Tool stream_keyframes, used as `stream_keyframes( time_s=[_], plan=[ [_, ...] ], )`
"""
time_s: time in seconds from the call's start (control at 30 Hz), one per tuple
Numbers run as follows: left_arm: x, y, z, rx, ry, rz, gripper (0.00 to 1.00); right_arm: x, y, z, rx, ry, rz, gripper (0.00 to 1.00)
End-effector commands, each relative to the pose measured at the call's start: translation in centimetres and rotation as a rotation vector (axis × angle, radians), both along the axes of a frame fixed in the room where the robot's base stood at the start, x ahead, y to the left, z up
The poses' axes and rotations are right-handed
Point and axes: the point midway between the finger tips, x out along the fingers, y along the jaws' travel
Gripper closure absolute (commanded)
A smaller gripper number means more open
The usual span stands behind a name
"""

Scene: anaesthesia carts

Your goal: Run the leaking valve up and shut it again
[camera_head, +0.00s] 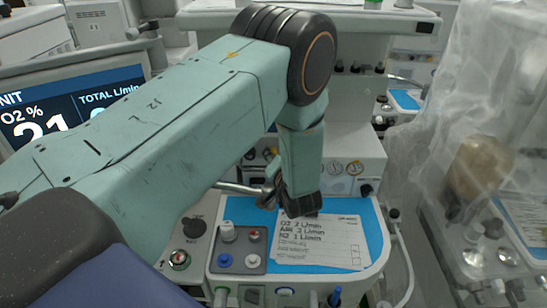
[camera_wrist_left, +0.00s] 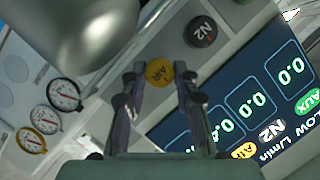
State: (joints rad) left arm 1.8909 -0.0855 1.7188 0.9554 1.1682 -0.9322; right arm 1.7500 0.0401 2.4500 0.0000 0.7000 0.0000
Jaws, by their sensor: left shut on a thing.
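In the left wrist view my left gripper (camera_wrist_left: 157,78) is shut on a yellow knob marked AIR (camera_wrist_left: 159,71), with one finger on each side of it. A dark knob marked N2 (camera_wrist_left: 201,31) sits beside it on the same pale panel. A flow display (camera_wrist_left: 250,110) shows 0.0 in several boxes, with AIR, N2 and AUX labels. In the head view my left arm reaches across from the left and bends down, its dark gripper end (camera_head: 298,204) over the cart top. The arm hides the AIR knob there. My right gripper is not in view.
A paper card (camera_head: 318,243) listing O2, AIR and N2 flows lies on the blue work surface (camera_head: 375,232). A monitor (camera_head: 62,108) reads O2 21 %. Round gauges (camera_wrist_left: 62,93) line the panel. Clear sheeting (camera_head: 440,130) drapes equipment at the right.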

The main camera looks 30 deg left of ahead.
Motion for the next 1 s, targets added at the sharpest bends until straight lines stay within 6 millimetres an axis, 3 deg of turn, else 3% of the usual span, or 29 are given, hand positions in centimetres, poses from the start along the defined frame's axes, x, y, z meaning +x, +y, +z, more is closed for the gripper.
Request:
stream_keyframes(
  time_s=[0.53, 1.0],
  plan=[
    [-0.2, 0.3, 0.1, -0.336, -0.201, 0.001, 1.0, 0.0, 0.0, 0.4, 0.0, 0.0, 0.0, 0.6],
    [-0.4, 0.7, 0.0, -0.717, -0.437, 0.002, 1.0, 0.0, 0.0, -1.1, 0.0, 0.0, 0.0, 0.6]
  ],
)
